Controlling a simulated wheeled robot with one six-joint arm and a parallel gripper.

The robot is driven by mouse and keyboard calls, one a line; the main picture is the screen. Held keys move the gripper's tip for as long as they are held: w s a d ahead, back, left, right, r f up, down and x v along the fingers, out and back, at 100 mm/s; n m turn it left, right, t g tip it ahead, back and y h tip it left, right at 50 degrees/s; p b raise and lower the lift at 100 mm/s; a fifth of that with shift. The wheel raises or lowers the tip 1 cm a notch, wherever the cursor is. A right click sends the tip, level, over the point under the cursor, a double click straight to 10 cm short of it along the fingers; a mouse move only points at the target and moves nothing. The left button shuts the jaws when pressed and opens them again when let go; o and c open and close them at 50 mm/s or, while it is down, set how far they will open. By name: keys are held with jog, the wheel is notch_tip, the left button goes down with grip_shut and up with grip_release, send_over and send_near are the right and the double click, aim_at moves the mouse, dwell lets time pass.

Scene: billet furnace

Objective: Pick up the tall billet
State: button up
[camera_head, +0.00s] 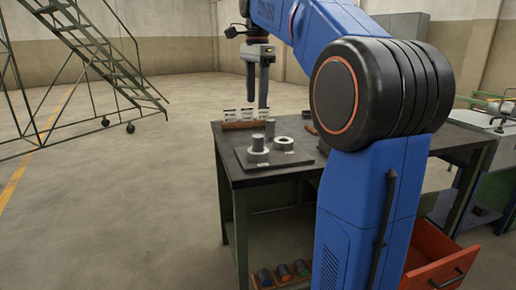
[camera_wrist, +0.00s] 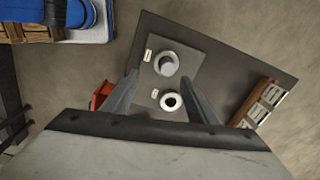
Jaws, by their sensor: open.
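A grey cylindrical billet (camera_head: 258,143) stands upright in a pale ring on a dark plate (camera_head: 290,161) on the workbench. It also shows in the wrist view (camera_wrist: 167,66). I cannot make out the second one in the wrist view, and I cannot tell which billet is taller. A pale ring with an empty dark hole (camera_head: 284,143) lies to the right; it also shows in the wrist view (camera_wrist: 171,102). My gripper (camera_head: 257,102) is open and empty, pointing down above the bench.
A wooden rack with white cards (camera_head: 243,124) stands at the bench's back left edge. An orange drawer (camera_head: 440,270) is open at right. A green stair frame (camera_head: 90,60) stands far left, with clear floor between.

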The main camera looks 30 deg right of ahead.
jog(key=w+d+r+m, duration=0.2)
send_over(258, 136)
notch_tip(258, 136, down, 11)
jog(key=shift+s+f, duration=0.1)
jog(key=shift+s, duration=0.05)
jog(key=shift+f, duration=3.2)
jog(key=shift+w, duration=0.2)
grip_shut()
